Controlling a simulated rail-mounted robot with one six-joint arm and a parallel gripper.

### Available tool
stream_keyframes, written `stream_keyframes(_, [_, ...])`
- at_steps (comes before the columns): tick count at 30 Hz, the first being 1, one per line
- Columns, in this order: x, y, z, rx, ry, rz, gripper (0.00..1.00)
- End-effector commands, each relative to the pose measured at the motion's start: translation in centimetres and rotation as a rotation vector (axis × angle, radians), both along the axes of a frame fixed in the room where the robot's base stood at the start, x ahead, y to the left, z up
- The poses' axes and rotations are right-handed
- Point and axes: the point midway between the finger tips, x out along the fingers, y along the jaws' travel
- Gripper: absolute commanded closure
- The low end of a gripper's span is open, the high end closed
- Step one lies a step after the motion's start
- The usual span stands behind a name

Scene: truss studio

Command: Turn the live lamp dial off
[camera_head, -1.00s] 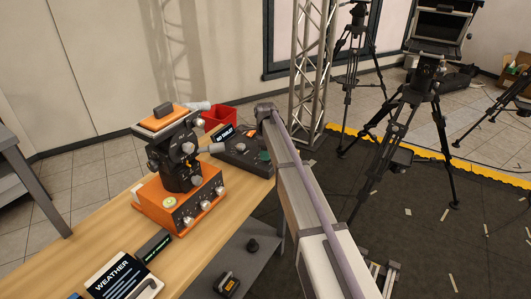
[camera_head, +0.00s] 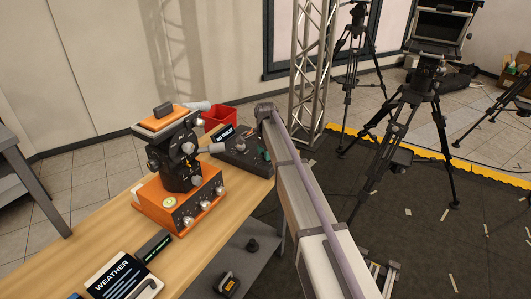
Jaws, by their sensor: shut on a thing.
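A dark grey control panel (camera_head: 235,158) lies at the far right end of the wooden table, with a light knob (camera_head: 241,147) and small green and red parts near its right edge. I cannot tell which control is the live lamp dial, or its setting. My long pale arm link runs from the bottom right up to a dark joint just beyond the panel's right side. It covers the area beside the panel's right edge. My gripper is hidden behind the arm link, so its jaws and what they touch do not show.
An orange box (camera_head: 180,208) with several dials stands on the table (camera_head: 92,225), a black tripod head (camera_head: 174,165) on it. A lettered card (camera_head: 120,276) lies in front. A red bin (camera_head: 217,116) stands behind. A truss (camera_head: 309,70) and tripods stand beyond.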

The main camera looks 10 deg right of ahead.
Motion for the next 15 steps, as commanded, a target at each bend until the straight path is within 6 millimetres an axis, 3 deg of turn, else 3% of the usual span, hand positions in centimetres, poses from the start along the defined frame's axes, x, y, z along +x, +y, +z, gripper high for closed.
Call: stream_keyframes(15, [-0.05, -0.01, -0.02, -0.001, 0.001, 0.489, 0.87])
